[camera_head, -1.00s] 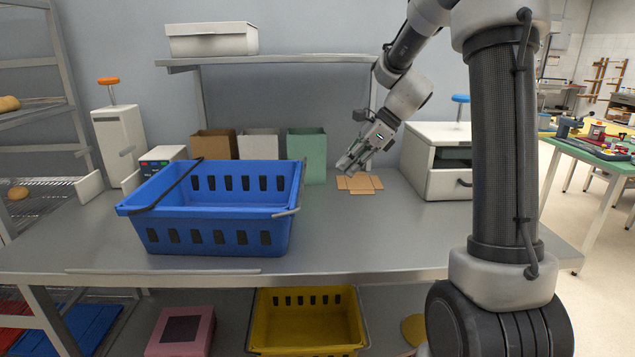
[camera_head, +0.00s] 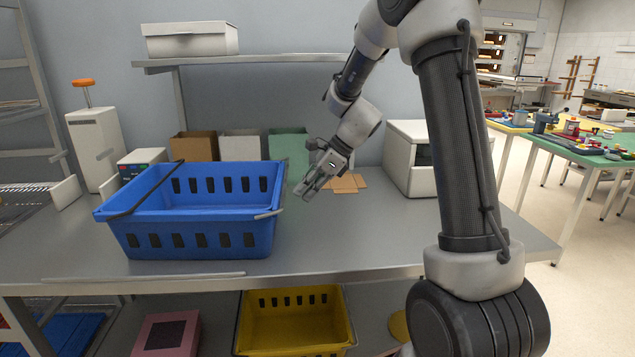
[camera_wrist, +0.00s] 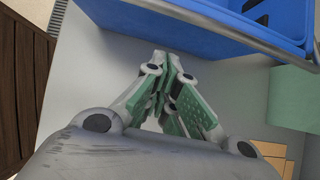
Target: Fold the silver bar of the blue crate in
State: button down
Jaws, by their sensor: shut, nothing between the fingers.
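The blue crate (camera_head: 190,240) stands on the grey table. A black bar (camera_head: 150,188) lies along its left end. The silver bar (camera_head: 269,214) shows at its right end, where a short piece juts outward past the near right corner. In the wrist view the silver bar (camera_wrist: 215,30) runs slantwise along the blue crate's edge (camera_wrist: 180,18). My gripper (camera_head: 303,192) is shut and empty, to the right of the crate and pointing down and left. In the wrist view its green-padded fingertips (camera_wrist: 172,62) are together, apart from the bar; the exact gap is unclear.
Behind the crate stand brown (camera_head: 195,148), white (camera_head: 240,146) and green (camera_head: 290,150) bins. A flat cardboard piece (camera_head: 346,184) lies right of my gripper, before a white box (camera_head: 405,160). A shelf (camera_head: 240,60) hangs above.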

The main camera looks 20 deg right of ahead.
jog(key=shift+w+a+r, duration=0.1)
jog(key=shift+a+r, duration=0.3)
jog(key=shift+r, duration=0.3)
jog(key=shift+w+a+r, duration=0.1)
jog(key=shift+a+r, duration=0.25)
jog(key=shift+r, duration=0.3)
